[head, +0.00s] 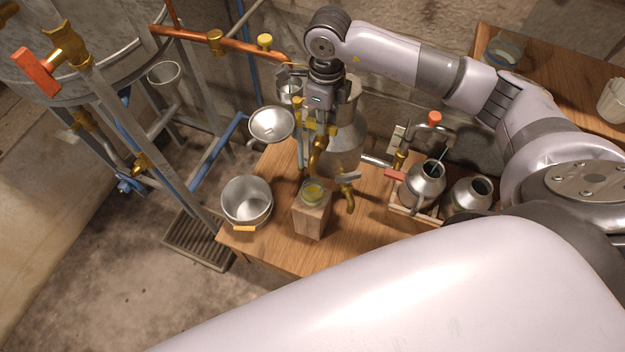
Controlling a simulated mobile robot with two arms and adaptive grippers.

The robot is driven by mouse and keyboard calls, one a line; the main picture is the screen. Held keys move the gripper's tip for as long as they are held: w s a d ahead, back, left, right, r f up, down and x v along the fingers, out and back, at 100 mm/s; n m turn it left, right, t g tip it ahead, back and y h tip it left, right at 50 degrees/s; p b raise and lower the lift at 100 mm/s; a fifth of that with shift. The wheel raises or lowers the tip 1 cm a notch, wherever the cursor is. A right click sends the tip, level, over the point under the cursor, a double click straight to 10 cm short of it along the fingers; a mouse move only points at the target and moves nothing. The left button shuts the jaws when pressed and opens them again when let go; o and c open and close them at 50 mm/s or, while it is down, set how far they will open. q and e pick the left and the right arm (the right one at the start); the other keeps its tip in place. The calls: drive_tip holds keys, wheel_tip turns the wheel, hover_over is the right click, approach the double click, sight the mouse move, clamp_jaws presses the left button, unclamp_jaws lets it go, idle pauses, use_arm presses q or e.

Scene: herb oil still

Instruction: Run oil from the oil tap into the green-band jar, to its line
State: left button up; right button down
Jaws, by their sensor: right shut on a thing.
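A small glass jar (313,191) with a yellow-green look stands on a wooden block (312,220) on the bench. Whether its colour is a band or oil, and where its line is, I cannot make out. A brass tap (318,155) comes down just above the jar, in front of a metal vessel (345,140). My right gripper (318,122) points down at the top of this brass fitting and is shut on a small part there, seemingly the yellow tap handle; its fingers partly hide it. Any oil stream is too small to see. My left gripper is out of view.
A metal pot (246,203) stands left of the block, with a funnel-like bowl (271,124) behind it. Another brass tap (348,192) is just right of the jar. The bench front (285,258) is clear.

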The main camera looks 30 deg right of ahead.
drive_tip(key=c, duration=1.6)
unclamp_jaws()
drive_tip(key=shift+o, duration=0.2)
wheel_tip(320, 180, up, 12)
